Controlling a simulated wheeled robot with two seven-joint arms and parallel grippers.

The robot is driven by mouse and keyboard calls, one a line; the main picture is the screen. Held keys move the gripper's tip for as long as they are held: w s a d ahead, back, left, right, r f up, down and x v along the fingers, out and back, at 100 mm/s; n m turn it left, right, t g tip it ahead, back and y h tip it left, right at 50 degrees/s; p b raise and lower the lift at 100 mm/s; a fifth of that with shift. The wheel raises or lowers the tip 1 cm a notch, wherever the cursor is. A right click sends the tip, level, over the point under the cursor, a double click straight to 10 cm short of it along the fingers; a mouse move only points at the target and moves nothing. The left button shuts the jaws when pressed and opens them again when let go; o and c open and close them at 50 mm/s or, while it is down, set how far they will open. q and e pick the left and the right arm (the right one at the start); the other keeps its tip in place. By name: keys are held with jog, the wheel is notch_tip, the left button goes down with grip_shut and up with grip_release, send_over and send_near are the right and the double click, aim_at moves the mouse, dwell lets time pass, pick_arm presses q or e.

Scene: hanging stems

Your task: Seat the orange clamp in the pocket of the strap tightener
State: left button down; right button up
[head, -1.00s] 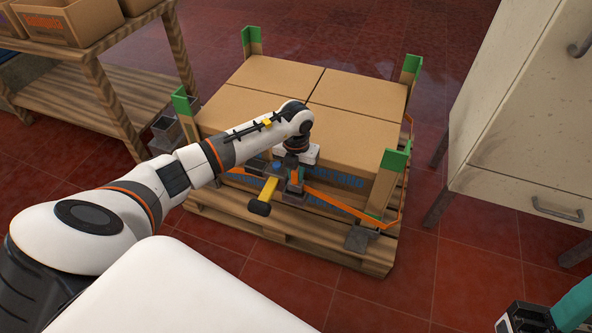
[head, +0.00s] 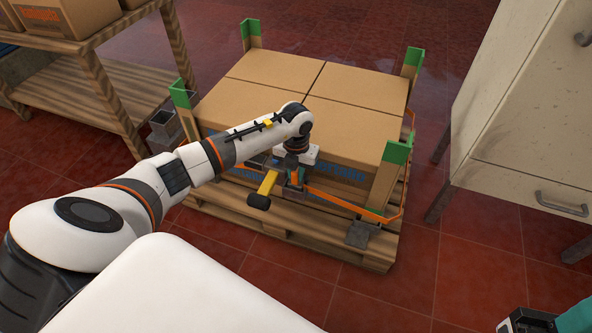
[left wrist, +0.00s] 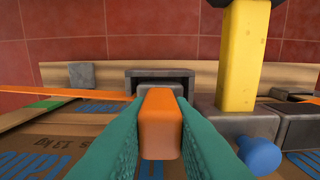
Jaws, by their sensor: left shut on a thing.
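My left gripper (head: 295,178) is at the front face of the cartons, beside the yellow-handled strap tightener (head: 264,188). In the left wrist view its teal fingers (left wrist: 161,100) are shut on the orange clamp (left wrist: 160,128). The clamp's grey far end points at the dark opening of a grey pocket (left wrist: 160,73). It is lined up side to side and at or just inside the mouth; I cannot tell how deep. The tightener's yellow handle (left wrist: 241,60) stands just right of the pocket. Part of my right gripper (head: 574,317) shows at the lower right corner; its jaws are cut off.
Cartons (head: 345,95) with green corner guards stand on a wooden pallet (head: 330,240). An orange strap (head: 345,205) runs along the front. A blue knob (left wrist: 259,155) is close right of the fingers. A wooden shelf (head: 95,90) stands left, a pale cabinet (head: 520,130) right.

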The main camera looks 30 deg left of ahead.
pick_arm(q)
jog(key=shift+f, duration=0.4)
jog(key=shift+f+b, duration=0.35)
jog(key=shift+b, duration=0.05)
dwell(0.4)
jog(key=c, duration=1.2)
grip_release()
